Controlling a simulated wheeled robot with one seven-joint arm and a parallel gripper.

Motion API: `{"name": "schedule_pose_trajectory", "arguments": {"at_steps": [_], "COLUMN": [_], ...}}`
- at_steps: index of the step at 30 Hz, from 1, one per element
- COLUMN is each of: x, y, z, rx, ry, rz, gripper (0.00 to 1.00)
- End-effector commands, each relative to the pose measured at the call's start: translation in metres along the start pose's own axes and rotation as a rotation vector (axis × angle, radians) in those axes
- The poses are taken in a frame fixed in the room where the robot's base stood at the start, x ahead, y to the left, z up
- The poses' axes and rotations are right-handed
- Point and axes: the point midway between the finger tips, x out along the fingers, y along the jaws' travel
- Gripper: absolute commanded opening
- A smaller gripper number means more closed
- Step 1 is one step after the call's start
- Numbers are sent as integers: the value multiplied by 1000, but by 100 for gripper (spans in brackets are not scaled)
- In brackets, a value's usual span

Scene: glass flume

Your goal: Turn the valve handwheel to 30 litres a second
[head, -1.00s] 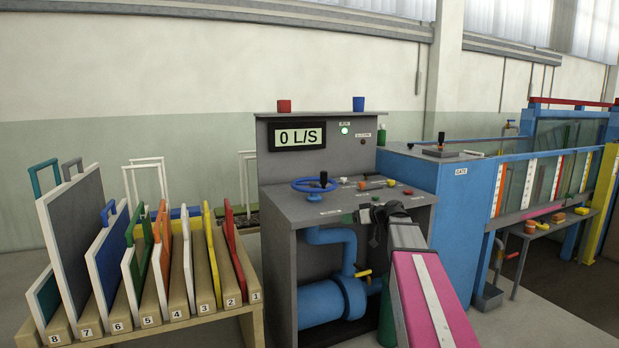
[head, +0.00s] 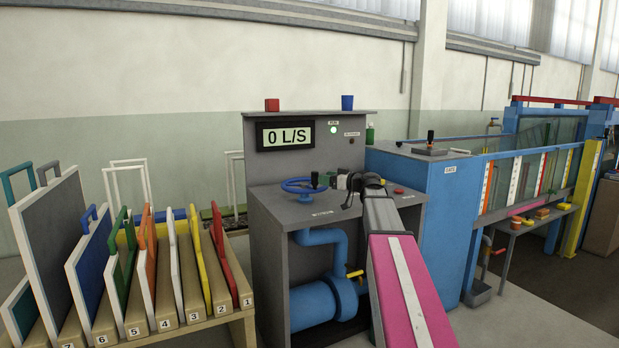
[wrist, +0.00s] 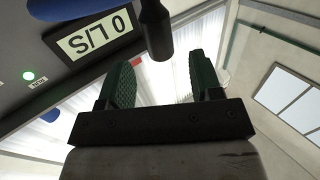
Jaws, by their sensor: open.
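The blue valve handwheel (head: 299,186) lies flat on the grey control desk, with an upright black knob (head: 315,178) on its right side. The display (head: 286,135) above reads 0 L/S. My gripper (head: 341,188) is just right of the knob, low over the desk, apart from the wheel in the head view. In the wrist view my gripper (wrist: 166,68) is open, its green-padded fingers spread with nothing between them. A black cylinder (wrist: 156,30), seemingly the knob, shows just beyond the fingertips. The display (wrist: 92,33) appears upside down there. Most of the wheel is outside the wrist view.
A green lamp (head: 333,130) is lit on the panel. A red button (head: 398,190) sits right of my arm on the desk. A rack of numbered boards (head: 215,312) stands left, and a blue tank (head: 430,205) right. Blue pipes (head: 325,300) run under the desk.

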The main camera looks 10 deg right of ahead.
Motion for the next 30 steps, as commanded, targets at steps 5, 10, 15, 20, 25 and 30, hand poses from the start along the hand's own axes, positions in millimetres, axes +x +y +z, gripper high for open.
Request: {"name": "schedule_pose_trajectory", "arguments": {"at_steps": [5,10,15,20,25,30], "x": [35,59,73,76,76,76], "y": [2,1,1,0,0,0], "z": [0,0,1,1,1,1], "rx": [1,1,1,1,1,1], "ry": [-1,-1,-1,-1,-1,-1], "rz": [-2,-1,0,1,1,1], "gripper": [59,59,59,59,59,13]}}
